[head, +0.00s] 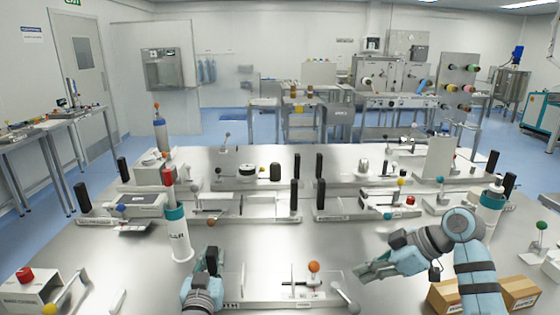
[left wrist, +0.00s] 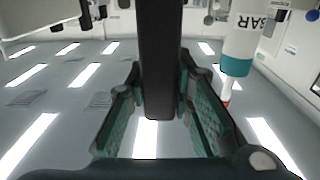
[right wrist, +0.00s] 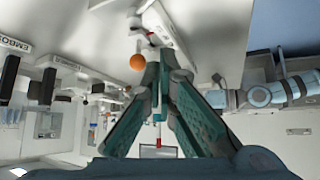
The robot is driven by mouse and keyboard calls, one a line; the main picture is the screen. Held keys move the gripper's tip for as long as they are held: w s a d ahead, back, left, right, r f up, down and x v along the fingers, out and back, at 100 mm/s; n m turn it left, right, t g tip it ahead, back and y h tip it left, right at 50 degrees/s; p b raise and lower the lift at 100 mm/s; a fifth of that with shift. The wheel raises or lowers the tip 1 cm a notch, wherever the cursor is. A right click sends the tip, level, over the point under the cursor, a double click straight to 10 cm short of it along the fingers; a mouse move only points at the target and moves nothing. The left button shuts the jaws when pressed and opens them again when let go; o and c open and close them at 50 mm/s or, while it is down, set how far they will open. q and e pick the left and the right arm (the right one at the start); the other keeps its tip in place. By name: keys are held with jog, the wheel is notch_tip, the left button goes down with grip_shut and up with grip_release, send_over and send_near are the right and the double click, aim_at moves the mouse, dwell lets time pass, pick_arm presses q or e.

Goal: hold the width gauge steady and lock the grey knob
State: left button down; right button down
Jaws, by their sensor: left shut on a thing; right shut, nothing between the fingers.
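The width gauge (head: 262,291) lies at the front of the steel table, its label partly hidden by my left arm. My left gripper (head: 211,264) is shut on the black upright handle at the gauge's left end; the handle (left wrist: 160,60) fills the gap between the fingers in the left wrist view. An orange ball (head: 314,267) stands on the gauge. The grey knob (head: 337,286) is on a lever at the gauge's right end. My right gripper (head: 364,270) is shut and empty, apart from the knob, above and right of it. The orange ball (right wrist: 137,62) shows beyond its fingertips.
A white bottle with a teal band (head: 178,235) stands just left of my left gripper. Cardboard boxes (head: 518,292) lie beside my right arm. More gauges with black handles (head: 319,194) fill the table behind. Bare table lies between the gauge and the row behind.

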pick_arm(q)
jog(key=shift+f, duration=0.25)
jog(key=c, duration=1.7)
grip_release()
jog(key=o, duration=0.3)
jog(key=shift+w, duration=0.1)
jog(key=shift+o, duration=0.3)
jog(key=shift+w, duration=0.1)
jog(key=shift+r, duration=0.1)
notch_tip(320, 180, up, 10)
